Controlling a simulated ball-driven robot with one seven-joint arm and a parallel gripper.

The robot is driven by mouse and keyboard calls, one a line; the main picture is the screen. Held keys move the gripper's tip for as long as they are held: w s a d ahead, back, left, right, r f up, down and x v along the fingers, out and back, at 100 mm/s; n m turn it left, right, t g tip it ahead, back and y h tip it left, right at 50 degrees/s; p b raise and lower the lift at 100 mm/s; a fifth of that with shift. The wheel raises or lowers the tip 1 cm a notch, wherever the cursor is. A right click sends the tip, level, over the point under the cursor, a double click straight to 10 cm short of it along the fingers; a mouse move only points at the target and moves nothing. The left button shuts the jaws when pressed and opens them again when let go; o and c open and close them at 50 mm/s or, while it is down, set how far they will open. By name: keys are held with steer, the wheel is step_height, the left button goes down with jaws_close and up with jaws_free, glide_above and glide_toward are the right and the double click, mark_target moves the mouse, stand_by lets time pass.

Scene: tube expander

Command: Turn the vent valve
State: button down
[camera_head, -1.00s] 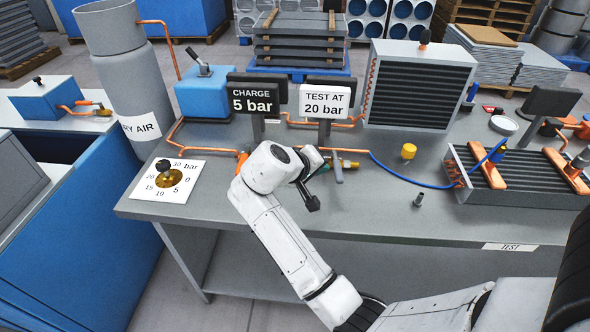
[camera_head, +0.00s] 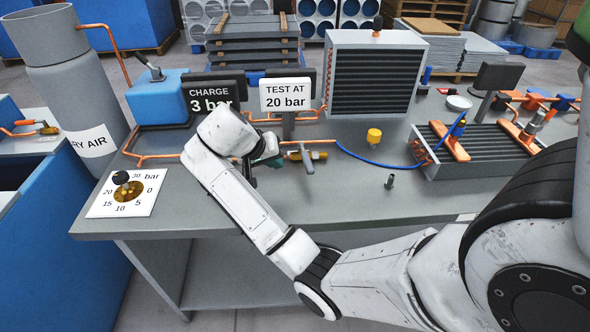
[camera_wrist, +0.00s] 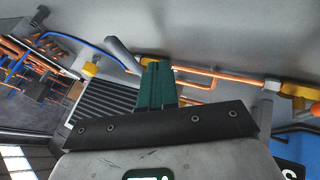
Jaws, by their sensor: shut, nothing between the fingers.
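A valve with a grey lever handle (camera_head: 307,161) and a brass end (camera_head: 319,155) sits on the copper pipe at the table's middle. The lever also shows in the wrist view (camera_wrist: 124,54), up and left of my fingertips. An orange-handled part (camera_wrist: 301,105) with brass fittings lies at the right of the wrist view. No label tells which is the vent valve. My gripper (camera_head: 270,158) is shut and empty, left of the grey lever and partly hidden by my wrist. Its green fingers (camera_wrist: 156,84) are together near the copper pipe; contact cannot be told. The charge sign (camera_head: 210,98) reads 3 bar.
A "TEST AT 20 bar" sign (camera_head: 286,95) stands behind the lever. A dial plate (camera_head: 102,207) lies at the table's left corner. A yellow cap (camera_head: 374,136), a small grey fitting (camera_head: 390,181) and a blue hose (camera_head: 362,158) are right of it. The front middle of the table is clear.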

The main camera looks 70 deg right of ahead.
mark_target(306, 158)
steer(key=x, duration=0.3)
steer(key=shift+s+d+f, duration=0.1)
steer(key=shift+s, duration=0.05)
steer(key=shift+s+d+p, duration=0.3)
steer(key=shift+s, duration=0.2)
steer(key=shift+s+d+p, duration=0.3)
steer(key=shift+s, duration=0.25)
steer(key=shift+s+d, duration=0.35)
steer(key=shift+s, duration=0.25)
steer(key=shift+d, duration=0.1)
